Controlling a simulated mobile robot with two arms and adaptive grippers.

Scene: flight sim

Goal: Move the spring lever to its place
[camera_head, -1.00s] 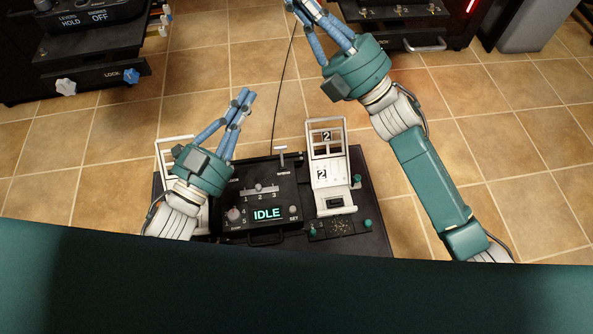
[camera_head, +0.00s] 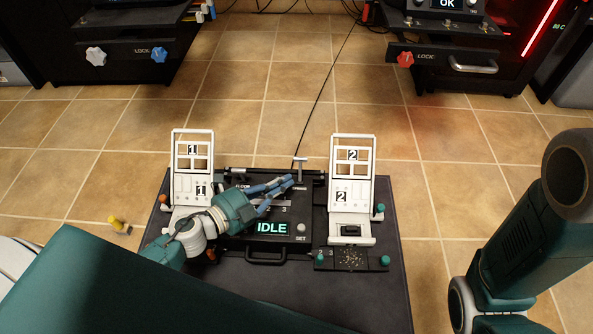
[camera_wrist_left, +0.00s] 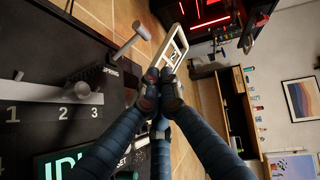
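The spring lever is a pale T-handled lever (camera_head: 300,168) standing at the back right of the black control box (camera_head: 232,240). In the left wrist view the lever (camera_wrist_left: 132,42) rises beside the SPRING label, up and left of my fingertips. My left gripper (camera_head: 290,180) reaches over the box from the left, its tips just in front of the lever and close to it. In the left wrist view its fingers (camera_wrist_left: 160,84) meet at the tips, with nothing seen between them and apart from the lever. My right gripper is out of view; only my right arm shows.
White panel 1 (camera_head: 193,150) and white panel 2 (camera_head: 365,180) stand at either side of the box. The box has an IDLE display (camera_head: 272,228) and a numbered slider (camera_wrist_left: 62,92). A cable runs back over the clear tiled floor. Dark consoles stand behind.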

